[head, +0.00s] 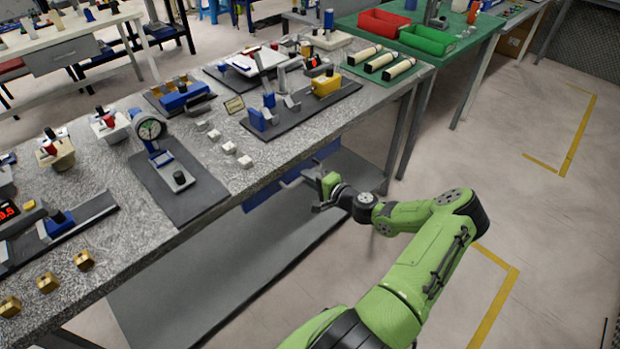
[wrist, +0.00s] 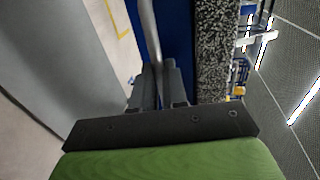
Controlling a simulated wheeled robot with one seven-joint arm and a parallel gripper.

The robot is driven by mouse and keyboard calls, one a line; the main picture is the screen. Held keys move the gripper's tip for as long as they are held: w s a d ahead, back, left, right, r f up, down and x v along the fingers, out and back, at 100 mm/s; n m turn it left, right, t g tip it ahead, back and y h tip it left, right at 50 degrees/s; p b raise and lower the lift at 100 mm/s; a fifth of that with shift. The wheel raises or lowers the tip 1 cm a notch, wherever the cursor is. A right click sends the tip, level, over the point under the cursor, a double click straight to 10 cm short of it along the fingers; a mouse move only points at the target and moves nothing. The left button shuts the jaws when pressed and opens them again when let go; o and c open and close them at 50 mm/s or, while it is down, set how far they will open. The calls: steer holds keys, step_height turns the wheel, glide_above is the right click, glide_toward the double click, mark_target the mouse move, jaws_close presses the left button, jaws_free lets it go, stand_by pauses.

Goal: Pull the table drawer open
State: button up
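The table drawer has a blue front (head: 262,192) just under the edge of the speckled grey worktop (head: 105,262). The front also fills the upper middle of the wrist view (wrist: 176,36). No open drawer interior shows. A grey bar handle (wrist: 148,22) stands out from the front. My gripper (wrist: 159,82) is at the handle, with its two dark fingers close together on either side of the bar, apparently closed on it. In the head view my gripper (head: 318,204) is beside the drawer front, below the table edge, and its fingertips are small and partly hidden.
The worktop carries a dial gauge (head: 149,129), a yellow block on a dark plate (head: 326,84) and several small white blocks. A grey lower shelf (head: 200,290) lies under the table. A green-topped table (head: 470,30) stands behind. The floor to the right is clear.

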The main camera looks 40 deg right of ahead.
jaws_close()
steer(key=shift+s, duration=0.15)
steer(key=f+v, duration=0.2)
steer(key=v, duration=0.9)
steer(key=s+f+v, duration=0.1)
steer(key=f+v, duration=0.1)
steer(key=v, duration=0.9)
steer(key=shift+f, duration=0.3)
steer(key=shift+s+a, duration=0.1)
steer(key=shift+s, duration=0.05)
steer(key=o, duration=0.6)
jaws_free()
steer(key=shift+c, duration=0.2)
